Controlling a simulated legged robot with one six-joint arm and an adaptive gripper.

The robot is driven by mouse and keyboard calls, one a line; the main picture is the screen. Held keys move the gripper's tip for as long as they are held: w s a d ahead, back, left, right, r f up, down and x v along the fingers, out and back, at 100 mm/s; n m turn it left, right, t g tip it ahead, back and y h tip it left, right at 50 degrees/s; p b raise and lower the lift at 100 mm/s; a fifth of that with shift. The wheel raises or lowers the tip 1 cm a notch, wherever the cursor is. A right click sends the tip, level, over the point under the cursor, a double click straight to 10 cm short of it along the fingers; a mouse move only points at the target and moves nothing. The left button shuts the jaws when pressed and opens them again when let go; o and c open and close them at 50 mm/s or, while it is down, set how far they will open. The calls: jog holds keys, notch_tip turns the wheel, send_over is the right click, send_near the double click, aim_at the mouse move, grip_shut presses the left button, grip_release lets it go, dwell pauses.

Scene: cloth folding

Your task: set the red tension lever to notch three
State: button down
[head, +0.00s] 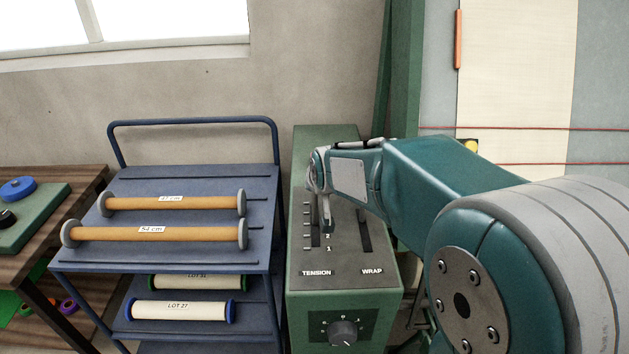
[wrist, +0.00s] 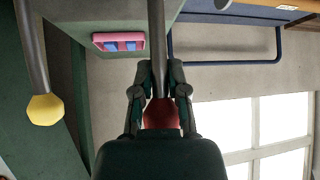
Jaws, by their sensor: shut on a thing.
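The red tension lever shows in the wrist view as a grey shaft with a red knob (wrist: 161,115). My gripper (wrist: 160,80) is shut on it, one finger on each side of the shaft at the knob. In the head view my gripper (head: 320,180) is over the TENSION slot of the green control box (head: 340,293), and the red knob is hidden there. Marks 1 and 2 are readable near the slot's front end; the higher marks' numbers are covered. I cannot tell which notch the lever sits in.
A second lever with a yellow knob (wrist: 45,109) stands beside it, apart from my gripper. A round dial (head: 342,333) is on the box's front. A blue cart (head: 190,185) with labelled rollers stands left of the box. My arm covers the box's right side.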

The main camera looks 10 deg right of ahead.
jog(key=shift+s, duration=0.1)
dwell(0.3)
jog(key=c, duration=0.6)
grip_release()
jog(key=shift+a, duration=0.15)
jog(key=shift+c, duration=0.2)
jog(key=shift+r, duration=0.1)
jog(key=v, duration=1.1)
jog(key=shift+s+r, duration=0.25)
jog(key=shift+s, duration=0.05)
jog(key=s+f+g, duration=0.1)
jog(key=s+f, duration=0.2)
jog(key=s, duration=0.7)
jog(key=s+d+f+g, duration=0.1)
jog(key=s+f+g, duration=0.1)
jog(key=s, duration=0.9)
jog(key=shift+s+d+f, duration=0.15)
jog(key=shift+d+f, duration=0.05)
jog(key=shift+f, duration=0.4)
